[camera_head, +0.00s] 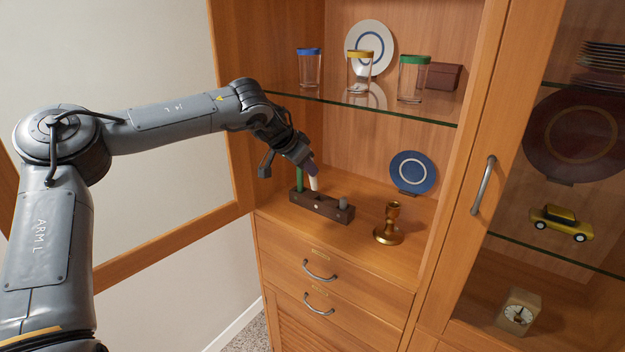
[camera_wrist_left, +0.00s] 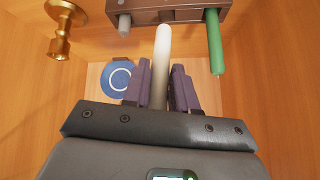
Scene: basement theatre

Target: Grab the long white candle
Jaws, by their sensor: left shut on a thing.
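My left gripper (camera_head: 307,165) is shut on the long white candle (camera_head: 314,184), just above the dark wooden holder (camera_head: 322,206) in the cabinet. In the left wrist view the white candle (camera_wrist_left: 160,60) lies between the two purple-grey fingers (camera_wrist_left: 163,88). My right gripper is not in view.
A brass candlestick (camera_head: 392,222) stands right of the holder, and a blue plate (camera_head: 412,172) leans behind. A glass shelf (camera_head: 400,114) with lidded glasses and a white plate (camera_head: 384,40) is above. Cabinet walls enclose the niche; an open door frame (camera_head: 175,243) is at left.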

